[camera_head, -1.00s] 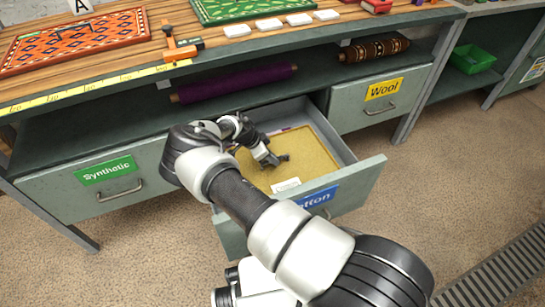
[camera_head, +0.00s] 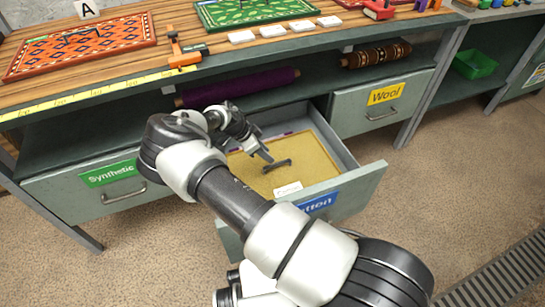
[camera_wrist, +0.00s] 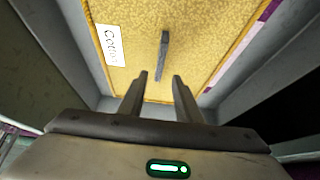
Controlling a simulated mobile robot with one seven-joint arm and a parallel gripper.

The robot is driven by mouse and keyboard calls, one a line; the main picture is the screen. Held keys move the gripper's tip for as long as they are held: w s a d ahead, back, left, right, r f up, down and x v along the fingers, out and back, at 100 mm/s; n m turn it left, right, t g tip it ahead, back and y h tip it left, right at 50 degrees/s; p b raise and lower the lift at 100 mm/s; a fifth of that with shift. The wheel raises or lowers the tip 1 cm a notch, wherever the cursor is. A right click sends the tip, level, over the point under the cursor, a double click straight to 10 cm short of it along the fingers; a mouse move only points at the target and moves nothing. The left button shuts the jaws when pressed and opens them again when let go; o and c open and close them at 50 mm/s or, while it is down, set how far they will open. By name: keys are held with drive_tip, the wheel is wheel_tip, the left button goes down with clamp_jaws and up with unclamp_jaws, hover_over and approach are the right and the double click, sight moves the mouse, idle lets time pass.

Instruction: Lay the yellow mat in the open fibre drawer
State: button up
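The yellow mat (camera_head: 308,150) lies flat inside the open drawer (camera_head: 345,190), whose blue front label is partly hidden by my arm and ends in "otton". A dark bar-shaped grip (camera_head: 277,166) stands on the mat, and a white tag (camera_head: 288,188) lies near its front edge. In the wrist view the tag on the mat (camera_wrist: 200,35) reads "Cotton". My gripper (camera_wrist: 160,77) is open and empty, with its two fingers apart and short of the dark grip (camera_wrist: 162,55). My arm hides the mat's left part in the head view.
The shut Synthetic drawer (camera_head: 75,190) is at left and the shut Wool drawer (camera_head: 360,108) at right. The drawer's side walls stand close around the mat. A purple roll (camera_head: 240,87) lies on the shelf above, under the workbench top (camera_head: 160,50).

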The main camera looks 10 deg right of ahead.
drive_tip(key=s+r+n+y, duration=0.2)
drive_tip(key=s+r, duration=0.3)
drive_tip(key=r, duration=0.7)
drive_tip(key=s+r+n+y, duration=0.25)
drive_tip(key=s+r, duration=0.25)
drive_tip(key=r, duration=0.6)
drive_tip(key=s+r+n+y, duration=0.2)
drive_tip(key=s+r+y, duration=0.15)
drive_tip(key=r, duration=0.85)
drive_tip(key=s+d+r+n+t+h, duration=0.1)
drive_tip(key=s+r+n, duration=0.3)
drive_tip(key=s, duration=0.6)
drive_tip(key=s+d+r+n+t+h, duration=0.1)
drive_tip(key=s+r+n, duration=0.4)
drive_tip(key=s, duration=0.5)
drive_tip(key=shift+d+r+t+p, duration=0.35)
drive_tip(key=shift+d+r+t, duration=0.2)
drive_tip(key=shift+t, duration=0.65)
